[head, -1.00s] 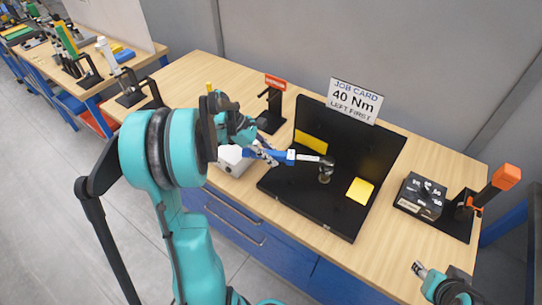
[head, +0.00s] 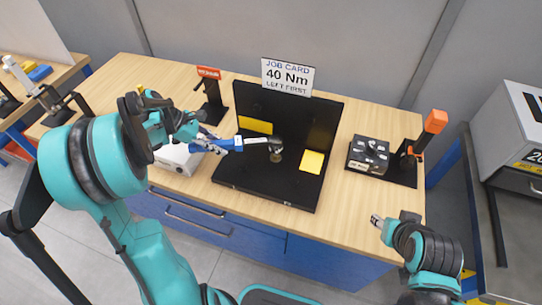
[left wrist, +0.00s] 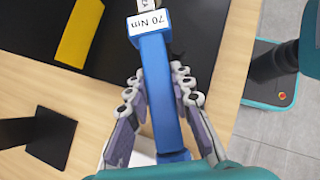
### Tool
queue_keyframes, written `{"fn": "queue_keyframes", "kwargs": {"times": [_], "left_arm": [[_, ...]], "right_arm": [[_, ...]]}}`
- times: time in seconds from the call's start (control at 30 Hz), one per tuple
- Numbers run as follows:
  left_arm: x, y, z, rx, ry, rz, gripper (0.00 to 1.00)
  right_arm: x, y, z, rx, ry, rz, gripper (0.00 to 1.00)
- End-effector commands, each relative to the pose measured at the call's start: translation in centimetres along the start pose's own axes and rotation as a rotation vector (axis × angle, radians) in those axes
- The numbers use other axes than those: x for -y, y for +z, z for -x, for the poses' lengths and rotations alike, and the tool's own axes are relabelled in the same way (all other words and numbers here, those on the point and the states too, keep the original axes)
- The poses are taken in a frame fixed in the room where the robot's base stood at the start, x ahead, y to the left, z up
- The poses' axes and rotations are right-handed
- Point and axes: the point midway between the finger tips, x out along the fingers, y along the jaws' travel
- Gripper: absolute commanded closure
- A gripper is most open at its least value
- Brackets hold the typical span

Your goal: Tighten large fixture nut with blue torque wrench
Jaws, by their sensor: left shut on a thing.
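The blue torque wrench (head: 232,144) lies roughly level over the black fixture (head: 240,180). Its label in the left wrist view (left wrist: 148,24) reads "70 Nm". Its silver shaft reaches right to a dark head at the large round nut (head: 277,156) near the fixture's middle. The head appears to be on the nut, but the exact seating is too small to tell. My left gripper (head: 212,144) is shut on the blue handle; its fingers lie on both sides of it in the left wrist view (left wrist: 155,85). My right gripper (head: 377,220) is over the table's front right, its jaws unclear.
The job card (head: 288,75) reads "40 Nm LEFT FIRST".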

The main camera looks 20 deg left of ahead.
Motion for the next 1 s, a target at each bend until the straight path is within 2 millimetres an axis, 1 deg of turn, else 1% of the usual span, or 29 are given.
{"fn": "queue_keyframes", "kwargs": {"times": [0.07,0.3,0.43,0.67,1.0], "left_arm": [[0.3,0.5,0.4,0.005,0.01,0.011,1.0],[2.6,2.1,2.2,0.018,0.089,0.106,1.0],[3.5,2.5,2.5,0.024,0.119,0.143,1.0],[3.7,1.9,1.8,0.027,0.128,0.155,1.0],[3.7,0.1,-0.6,0.027,0.127,0.154,1.0]], "right_arm": [[0.0,-0.4,0.5,0.0,0.0,0.0,0.6],[0.0,-2.3,3.2,0.0,0.0,0.0,0.6],[0.0,-2.8,3.9,0.0,0.0,0.0,0.6],[0.0,-2.4,3.4,0.0,0.0,0.0,0.6],[0.0,-1.1,1.5,0.0,0.0,0.0,0.6]]}}
